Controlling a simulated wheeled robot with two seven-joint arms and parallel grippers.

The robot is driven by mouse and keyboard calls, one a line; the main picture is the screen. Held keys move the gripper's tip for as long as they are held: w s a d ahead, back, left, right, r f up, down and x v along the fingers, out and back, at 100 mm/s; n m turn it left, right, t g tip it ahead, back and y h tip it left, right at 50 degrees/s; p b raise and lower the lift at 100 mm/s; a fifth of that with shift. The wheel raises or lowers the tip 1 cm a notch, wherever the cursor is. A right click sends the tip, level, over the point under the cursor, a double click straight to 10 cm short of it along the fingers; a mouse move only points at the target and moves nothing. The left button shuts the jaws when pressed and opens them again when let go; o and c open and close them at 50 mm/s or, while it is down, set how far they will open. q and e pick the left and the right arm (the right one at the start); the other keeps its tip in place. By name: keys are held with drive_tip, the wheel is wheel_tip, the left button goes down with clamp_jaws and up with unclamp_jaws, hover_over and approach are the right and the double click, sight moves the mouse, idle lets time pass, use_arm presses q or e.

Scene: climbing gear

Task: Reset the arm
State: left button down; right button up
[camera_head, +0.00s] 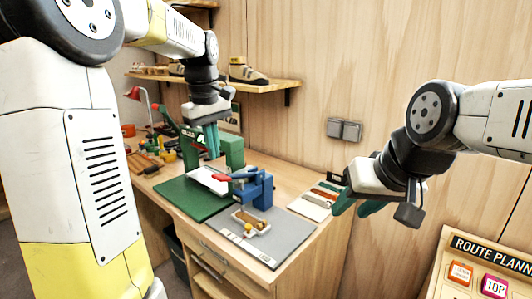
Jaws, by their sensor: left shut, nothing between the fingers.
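My left gripper (212,142) hangs in the upper middle with its green fingers pointing down and together. It is shut and empty, above the workbench's back part and in front of a green block.
The wooden workbench (318,239) holds a green mat (190,199), a blue vise (258,188), a grey mat (289,236) and a small wooden tray (262,228). A shelf (272,86) with climbing shoes is on the wall. A route planner board (462,250) stands lower right.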

use_arm(q)
drive_tip(key=s+d+f+m+t, duration=0.1)
drive_tip(key=s+m, duration=0.3)
drive_tip(key=s, duration=0.6)
drive_tip(key=s+d+f+m+t+h, duration=0.1)
drive_tip(key=s+m+t, duration=0.3)
drive_tip(key=s, duration=0.6)
drive_tip(key=shift+d+f+m+h, duration=0.3)
drive_tip(key=shift+f+m, duration=0.2)
drive_tip(key=shift+m, duration=0.1)
